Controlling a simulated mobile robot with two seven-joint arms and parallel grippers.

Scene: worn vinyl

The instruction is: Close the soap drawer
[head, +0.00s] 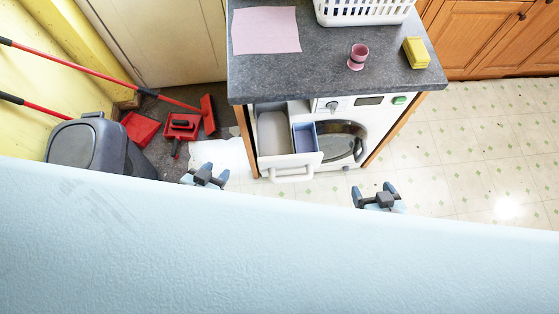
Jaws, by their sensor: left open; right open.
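The soap drawer (292,162) is pulled out from the upper left of the white washing machine's front (364,118). Its compartments show from above, one of them blue, and a white handle is on its front. My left gripper (207,174) is open and empty, to the left of the drawer and apart from it. My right gripper (376,193) is open and empty, to the right of and nearer than the drawer, in front of the machine and apart from it. A large pale blue surface hides the lower part of the view and most of both arms.
A grey countertop (300,75) covers the machine, with a pink cloth (266,30), a white basket (365,10), a pink cup (358,56) and a yellow sponge (416,52). The tiled floor (470,140) at right is clear.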

